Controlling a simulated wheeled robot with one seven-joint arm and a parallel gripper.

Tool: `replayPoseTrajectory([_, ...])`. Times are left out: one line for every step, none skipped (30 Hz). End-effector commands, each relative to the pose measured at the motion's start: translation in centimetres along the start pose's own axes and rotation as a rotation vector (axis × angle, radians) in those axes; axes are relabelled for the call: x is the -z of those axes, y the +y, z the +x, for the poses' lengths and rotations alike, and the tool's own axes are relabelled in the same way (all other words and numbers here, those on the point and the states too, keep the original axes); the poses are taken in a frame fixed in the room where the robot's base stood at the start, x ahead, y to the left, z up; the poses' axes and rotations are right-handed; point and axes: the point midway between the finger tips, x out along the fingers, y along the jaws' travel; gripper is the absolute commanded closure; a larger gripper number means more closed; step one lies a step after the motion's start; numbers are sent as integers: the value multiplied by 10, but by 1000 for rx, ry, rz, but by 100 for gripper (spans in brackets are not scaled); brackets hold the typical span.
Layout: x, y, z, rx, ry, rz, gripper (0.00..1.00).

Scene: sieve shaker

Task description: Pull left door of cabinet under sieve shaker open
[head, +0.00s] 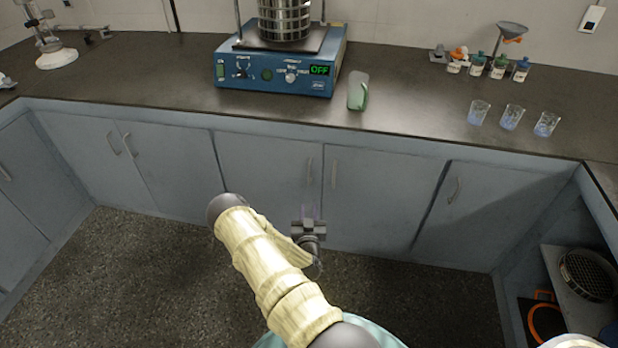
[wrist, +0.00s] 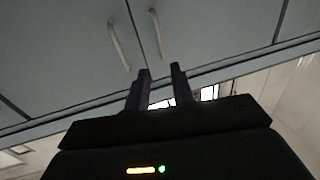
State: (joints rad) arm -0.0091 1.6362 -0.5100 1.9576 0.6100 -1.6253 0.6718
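The blue sieve shaker (head: 280,65) stands on the dark counter, with its display reading OFF. Below it is a grey-blue cabinet with a left door (head: 258,178) and a right door (head: 378,205), both shut. The left door's handle (head: 309,172) is upright near its right edge, beside the right door's handle (head: 333,174). My gripper (head: 307,222) is in front of and below these handles in the head view. In the wrist view its two fingers (wrist: 161,70) are spread and empty. Two handles show beyond the fingertips, apart from them; I cannot tell which is which there.
Another cabinet with two shut doors (head: 130,165) is on the left. A single door (head: 475,215) is on the right, near an open shelf (head: 575,275) holding a round sieve. The speckled floor (head: 130,280) before the cabinets is clear.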

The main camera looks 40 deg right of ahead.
Motion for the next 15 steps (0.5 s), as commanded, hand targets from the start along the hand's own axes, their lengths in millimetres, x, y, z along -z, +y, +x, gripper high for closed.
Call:
replayPoseTrajectory([0,0,0,-1,-1,0,76])
replayPoseTrajectory([0,0,0,-1,-1,0,76])
replayPoseTrajectory([0,0,0,-1,-1,0,76])
replayPoseTrajectory([0,0,1,-1,-1,0,76])
replayPoseTrajectory([0,0,2,-1,-1,0,76])
replayPoseTrajectory([0,0,4,-1,-1,1,76])
replayPoseTrajectory([0,0,6,-1,0,1,76])
replayPoseTrajectory([0,0,8,-1,0,1,76])
replayPoseTrajectory([0,0,12,-1,0,1,76])
replayPoseTrajectory([0,0,16,-1,0,1,76])
replayPoseTrajectory([0,0,20,-1,1,1,76])
replayPoseTrajectory([0,0,26,-2,1,1,76])
replayPoseTrajectory([0,0,31,-1,1,1,76])
replayPoseTrajectory([0,0,36,-1,2,0,76])
replayPoseTrajectory([0,0,43,-1,2,1,76])
